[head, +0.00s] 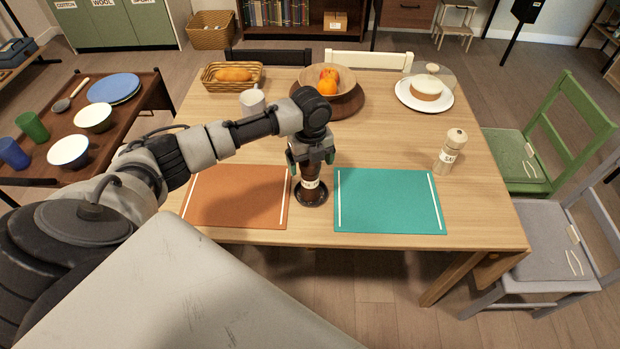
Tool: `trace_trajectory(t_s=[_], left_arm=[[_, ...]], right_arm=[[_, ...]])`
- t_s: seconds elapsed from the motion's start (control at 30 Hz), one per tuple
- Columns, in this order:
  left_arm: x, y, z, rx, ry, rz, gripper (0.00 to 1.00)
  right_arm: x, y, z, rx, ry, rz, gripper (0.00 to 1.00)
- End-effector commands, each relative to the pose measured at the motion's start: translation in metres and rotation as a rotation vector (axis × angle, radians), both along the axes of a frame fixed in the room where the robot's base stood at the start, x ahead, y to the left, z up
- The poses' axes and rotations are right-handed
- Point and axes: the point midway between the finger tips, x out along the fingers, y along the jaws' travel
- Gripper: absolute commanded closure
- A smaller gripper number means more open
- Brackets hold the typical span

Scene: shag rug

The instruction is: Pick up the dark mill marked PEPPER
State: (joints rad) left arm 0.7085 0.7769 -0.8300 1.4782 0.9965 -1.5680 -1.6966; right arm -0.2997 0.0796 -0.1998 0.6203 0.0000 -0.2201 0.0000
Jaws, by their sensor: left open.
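The dark mill (312,190) stands upright on a small dark round coaster (322,199) between the two placemats. A pale label shows on it, but its lettering is too small to read. My left gripper (312,166) is above the dark mill and points down, with its open fingers on either side of the mill's upper part. The gripper hides the mill's top, and I cannot tell whether the fingers touch it. A pale mill (451,150) with a label stands at the table's right side. My right gripper is not in view.
An orange placemat (237,196) lies left and a teal placemat (388,201) right of the dark mill. Behind are a white mug (252,102), a fruit bowl (345,77), a bread basket (233,86) and a cake plate (425,105).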

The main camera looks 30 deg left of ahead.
Motion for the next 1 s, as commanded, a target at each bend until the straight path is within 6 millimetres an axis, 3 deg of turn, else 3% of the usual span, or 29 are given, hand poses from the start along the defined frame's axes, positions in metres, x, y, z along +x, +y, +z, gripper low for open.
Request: trace_trajectory(t_s=[0.2,0.47,0.93,1.0], left_arm=[[0.001,-0.001,-0.026,0.001,0.001,0.001,0.12],[0.001,-0.001,-0.028,0.000,-0.002,0.000,0.12],[0.001,-0.001,-0.027,0.001,-0.002,0.000,0.84],[0.001,0.000,-0.027,0.001,-0.003,0.000,0.84]], right_arm=[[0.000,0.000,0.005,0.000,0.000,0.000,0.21],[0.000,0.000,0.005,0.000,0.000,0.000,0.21],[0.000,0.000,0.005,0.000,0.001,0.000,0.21],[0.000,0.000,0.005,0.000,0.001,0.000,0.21]])
